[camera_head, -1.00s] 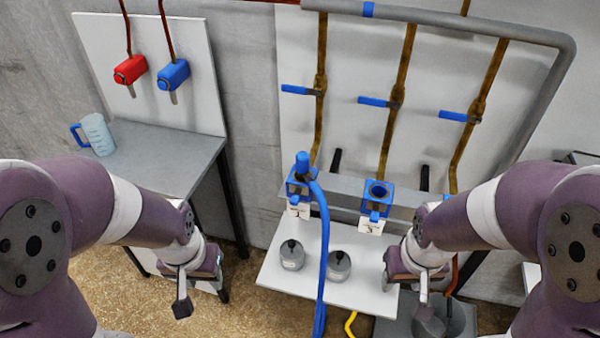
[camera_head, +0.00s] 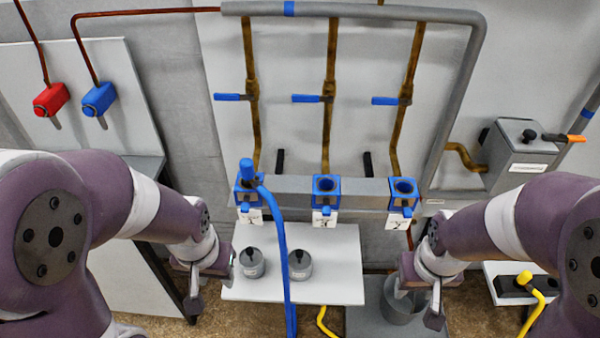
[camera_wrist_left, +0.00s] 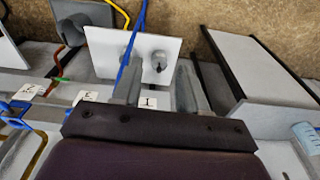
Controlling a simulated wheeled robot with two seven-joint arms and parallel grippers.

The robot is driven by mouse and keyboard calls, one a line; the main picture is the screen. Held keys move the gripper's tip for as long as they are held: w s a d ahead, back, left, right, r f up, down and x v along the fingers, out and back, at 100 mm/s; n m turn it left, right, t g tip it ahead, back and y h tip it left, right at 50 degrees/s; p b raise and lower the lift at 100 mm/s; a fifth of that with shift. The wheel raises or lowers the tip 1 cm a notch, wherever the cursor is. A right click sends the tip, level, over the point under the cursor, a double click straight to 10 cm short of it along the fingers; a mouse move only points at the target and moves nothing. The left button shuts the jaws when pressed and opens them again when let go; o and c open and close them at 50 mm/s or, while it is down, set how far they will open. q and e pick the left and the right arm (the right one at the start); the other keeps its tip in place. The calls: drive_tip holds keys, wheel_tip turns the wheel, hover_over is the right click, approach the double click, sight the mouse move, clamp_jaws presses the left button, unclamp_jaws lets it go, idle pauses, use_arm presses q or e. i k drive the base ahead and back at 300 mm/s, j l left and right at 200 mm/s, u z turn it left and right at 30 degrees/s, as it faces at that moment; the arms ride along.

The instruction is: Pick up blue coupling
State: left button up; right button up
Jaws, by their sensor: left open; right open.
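The blue coupling (camera_head: 247,170) is a blue cylinder at the top end of a blue hose (camera_head: 279,235). It stands upright at the leftmost of three blue sockets (camera_head: 324,188) on the grey rail; the hose hangs down from it. My left gripper (camera_head: 207,285) is open, below and left of the coupling and apart from it, beside the white shelf. In the left wrist view its two fingers (camera_wrist_left: 158,88) are spread with nothing held; the hose (camera_wrist_left: 127,70) passes near one finger. My right gripper (camera_head: 420,295) is open and apart from the coupling, right of the shelf.
Two grey pots (camera_head: 251,263) stand on the white shelf (camera_head: 340,285). Blue-handled valves (camera_head: 309,98) are above the sockets. A grey bucket (camera_head: 400,306) is near my right gripper. A red box (camera_head: 51,99) and a blue box (camera_head: 99,98) hang at the left.

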sight(246, 168)
drive_tip(key=j+z, duration=0.25)
drive_tip(key=z, duration=0.2)
drive_tip(key=j+z, duration=0.3)
drive_tip(key=z, duration=0.15)
drive_tip(key=j+z, duration=0.25)
drive_tip(key=z, duration=0.2)
drive_tip(key=j+z, duration=0.25)
drive_tip(key=z, duration=0.25)
